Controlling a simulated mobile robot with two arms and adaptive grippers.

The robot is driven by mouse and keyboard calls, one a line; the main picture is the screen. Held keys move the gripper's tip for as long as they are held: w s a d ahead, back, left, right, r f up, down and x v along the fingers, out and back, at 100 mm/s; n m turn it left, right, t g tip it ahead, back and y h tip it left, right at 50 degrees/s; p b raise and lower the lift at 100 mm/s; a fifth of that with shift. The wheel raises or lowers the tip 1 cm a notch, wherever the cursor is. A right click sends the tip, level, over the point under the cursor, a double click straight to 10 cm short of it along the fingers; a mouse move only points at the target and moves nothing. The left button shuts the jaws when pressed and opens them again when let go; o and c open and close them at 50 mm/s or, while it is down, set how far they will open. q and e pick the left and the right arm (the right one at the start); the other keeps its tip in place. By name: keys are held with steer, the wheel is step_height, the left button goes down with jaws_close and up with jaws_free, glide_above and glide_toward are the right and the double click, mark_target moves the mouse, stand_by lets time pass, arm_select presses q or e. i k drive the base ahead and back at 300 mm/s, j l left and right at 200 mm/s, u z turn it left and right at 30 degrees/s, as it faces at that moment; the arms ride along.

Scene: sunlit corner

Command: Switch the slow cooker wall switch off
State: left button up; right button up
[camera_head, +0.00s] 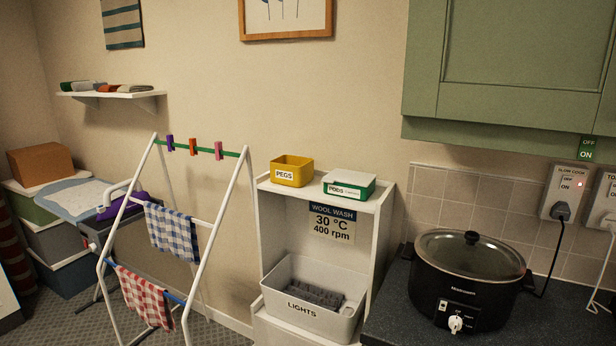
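The slow cooker wall switch (568,183) is on a white socket plate labelled "SLOW COOK" on the tiled wall at the right. It has OFF and ON markings, and a small red light glows at its right side. A black plug (561,211) sits in the plate's lower part, with a black cord running down towards the slow cooker. The black slow cooker (468,280) with a glass lid stands on the dark worktop below, to the left of the socket. Neither of my grippers shows in the head view.
A second socket plate (604,200), cut off by the right edge, has a white plug and cord. A green cabinet (510,70) hangs above, with an OFF/ON tag (586,149) below it. A white shelf unit (385,215) and drying rack (213,240) stand left.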

mark_target(567, 181)
steer(key=z, duration=1.45)
